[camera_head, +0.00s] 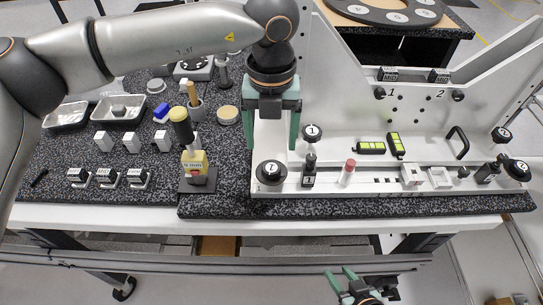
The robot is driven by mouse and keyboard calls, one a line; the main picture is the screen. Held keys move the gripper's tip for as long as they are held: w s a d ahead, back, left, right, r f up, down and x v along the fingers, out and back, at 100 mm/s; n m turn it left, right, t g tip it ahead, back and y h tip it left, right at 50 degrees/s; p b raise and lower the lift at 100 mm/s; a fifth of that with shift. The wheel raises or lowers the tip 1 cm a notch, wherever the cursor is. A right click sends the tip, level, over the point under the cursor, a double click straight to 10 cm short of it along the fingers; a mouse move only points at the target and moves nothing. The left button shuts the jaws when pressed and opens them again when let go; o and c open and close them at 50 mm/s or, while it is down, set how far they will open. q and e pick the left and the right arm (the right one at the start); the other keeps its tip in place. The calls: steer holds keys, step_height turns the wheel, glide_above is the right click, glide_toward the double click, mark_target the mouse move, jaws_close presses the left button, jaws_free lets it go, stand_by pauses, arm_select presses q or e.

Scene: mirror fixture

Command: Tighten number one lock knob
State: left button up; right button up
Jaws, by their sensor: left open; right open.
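The grey and white mirror fixture (400,146) stands on the right part of the bench. A small black knob (380,93) sits beside a printed 1 on its upright plate. A round black knob with a white label (312,131) stands at the left of the fixture, and a larger one (270,173) is at its front left corner. I cannot tell which is the number one lock knob. My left gripper (272,140) points down with its green fingers apart and empty, above and behind the larger knob. My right gripper (339,278) is open and empty, low in front of the bench.
A second small knob (458,95) sits by the printed 2. Labelled knobs (518,168) stand at the fixture's right end. A yellow and black tool (194,160) stands upright left of my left gripper. Trays (119,112) and small blocks fill the bench's left side.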

mark_target(271, 168)
arm_select(q)
step_height(271, 168, down, 8)
steer(key=shift+r+p, duration=0.15)
steer(key=shift+p, duration=0.45)
steer(key=shift+c, duration=0.3)
jaws_close()
